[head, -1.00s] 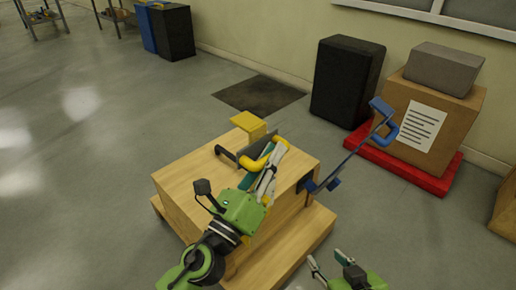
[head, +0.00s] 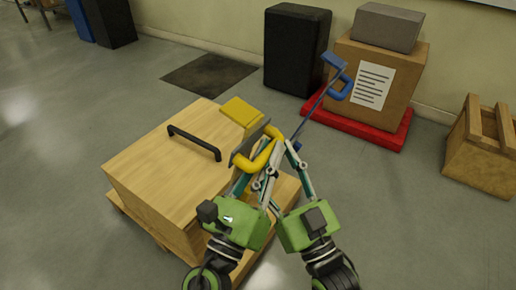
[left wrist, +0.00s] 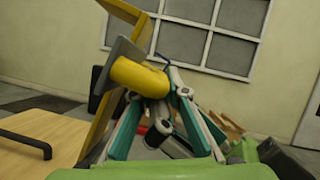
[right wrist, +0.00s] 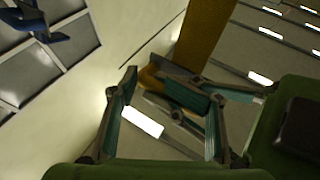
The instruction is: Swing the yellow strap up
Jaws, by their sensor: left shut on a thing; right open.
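The yellow strap (head: 241,112) stands at the right edge of the wooden crate (head: 165,205), its flat end above the crate top. It carries a grey plate and a curved yellow handle (head: 262,157). My left gripper (head: 256,168) is shut on this handle, which also shows between its fingers in the left wrist view (left wrist: 140,76). My right gripper (head: 284,160) is open, close beside the handle on its right. In the right wrist view the strap (right wrist: 207,35) rises beyond the spread fingers, and the handle (right wrist: 150,78) is partly hidden behind them.
A black bar handle (head: 195,142) is on the crate top. A blue strap with a handle (head: 336,80) sticks up behind my right gripper. Beyond are a black box (head: 297,50), a carton (head: 375,85) on a red pallet and a wooden box (head: 482,150).

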